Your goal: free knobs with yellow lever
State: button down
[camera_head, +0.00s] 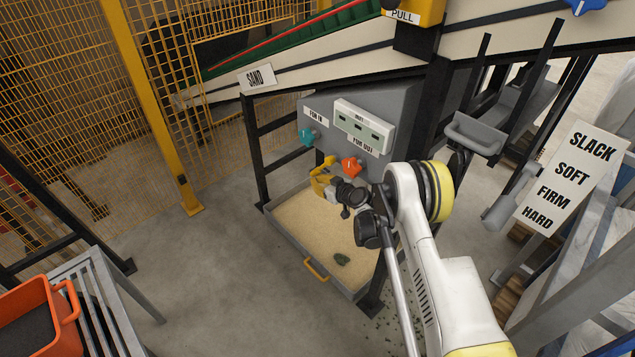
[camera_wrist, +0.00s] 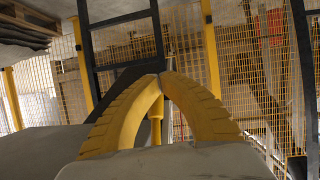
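A teal knob (camera_head: 307,135) and an orange knob (camera_head: 351,167) sit on the front of a grey box above the sand tray. My gripper (camera_head: 319,178) has yellow fingers and is just left of and below the orange knob, over the sand tray. In the wrist view the fingertips (camera_wrist: 163,76) meet, so it looks shut. A yellow upright rod (camera_wrist: 156,125) shows between the fingers; I cannot tell whether it is a lever or a post behind. A yellow part marked PULL (camera_head: 415,12) is at the top edge of the head view, partly cut off.
A white panel (camera_head: 364,126) with dark slots is between the knob labels. The sand tray (camera_head: 316,270) has a yellow handle and holds a dark lump. A yellow mesh fence (camera_head: 150,100) stands left. An orange bin (camera_head: 38,310) is lower left. The floor between is clear.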

jog(key=shift+r, duration=0.1)
dwell(0.3)
jog(key=v, duration=1.2)
